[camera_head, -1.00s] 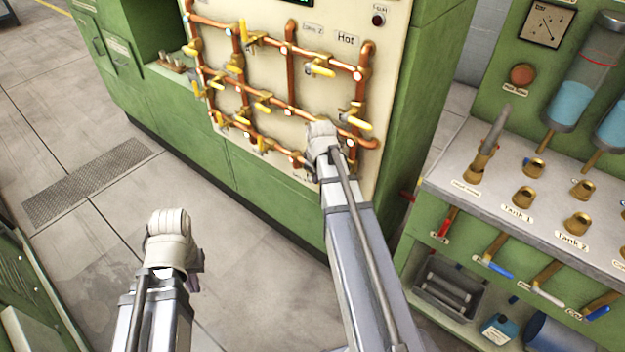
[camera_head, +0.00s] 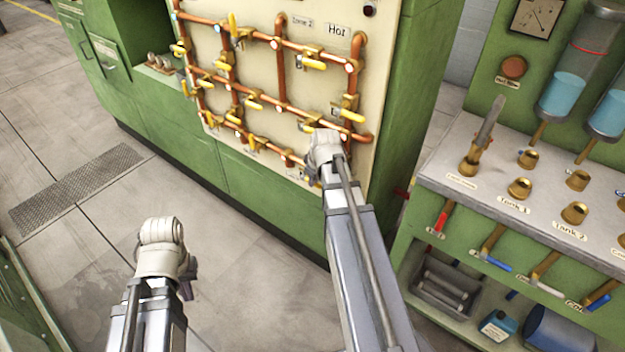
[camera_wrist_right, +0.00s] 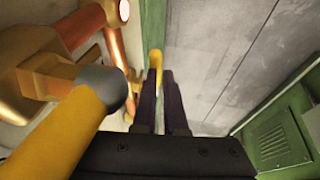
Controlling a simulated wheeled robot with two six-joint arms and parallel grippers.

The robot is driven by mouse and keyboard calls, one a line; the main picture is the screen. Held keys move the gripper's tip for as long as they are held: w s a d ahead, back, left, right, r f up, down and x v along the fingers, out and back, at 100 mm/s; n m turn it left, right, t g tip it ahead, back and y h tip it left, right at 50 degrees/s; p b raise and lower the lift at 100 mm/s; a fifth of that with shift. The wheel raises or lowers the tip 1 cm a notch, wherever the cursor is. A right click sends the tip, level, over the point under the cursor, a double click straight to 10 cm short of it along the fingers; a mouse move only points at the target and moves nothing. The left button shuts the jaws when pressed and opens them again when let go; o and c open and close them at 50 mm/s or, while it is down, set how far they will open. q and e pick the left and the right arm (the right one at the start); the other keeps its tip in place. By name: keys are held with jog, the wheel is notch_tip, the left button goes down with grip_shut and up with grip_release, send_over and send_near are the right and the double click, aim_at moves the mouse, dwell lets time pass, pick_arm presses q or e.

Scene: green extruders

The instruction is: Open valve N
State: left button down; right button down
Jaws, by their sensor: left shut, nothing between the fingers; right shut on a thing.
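The pipe panel (camera_head: 312,75) carries copper pipes and several valves with yellow handles. Its small labels are mostly unreadable, so I cannot tell which valve is N. My right arm reaches to the panel's lower right, and its wrist hides its gripper in the head view. In the right wrist view my right gripper (camera_wrist_right: 160,85) is shut on a yellow valve handle (camera_wrist_right: 156,58), whose end shows at the fingertips. A nearer valve's yellow handle (camera_wrist_right: 65,125) with a grey knob lies to the left. My left gripper (camera_head: 188,284) is low over the floor, away from the panel, mostly hidden by its wrist.
A workbench (camera_head: 455,140) with brass fittings, tanks and coloured levers stands to the right. A green cabinet (camera_head: 180,145) continues left of the panel. The grey floor (camera_head: 85,245) is open at the left, with a dark grate (camera_head: 75,190) in it.

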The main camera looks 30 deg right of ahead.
jog(key=shift+s+d+g, duration=0.15)
jog(key=shift+s+g, duration=0.15)
jog(key=shift+s, duration=0.05)
jog(key=shift+w+d+r+p, duration=0.15)
jog(key=shift+r+p, duration=0.35)
jog(key=shift+p, duration=0.35)
jog(key=shift+r, duration=0.1)
jog(key=s+a+p+v, duration=0.1)
jog(key=p+v, duration=1.1)
jog(key=v, duration=0.1)
jog(key=shift+s+f, duration=0.25)
jog(key=shift+s, duration=0.05)
jog(key=shift+a, duration=0.15)
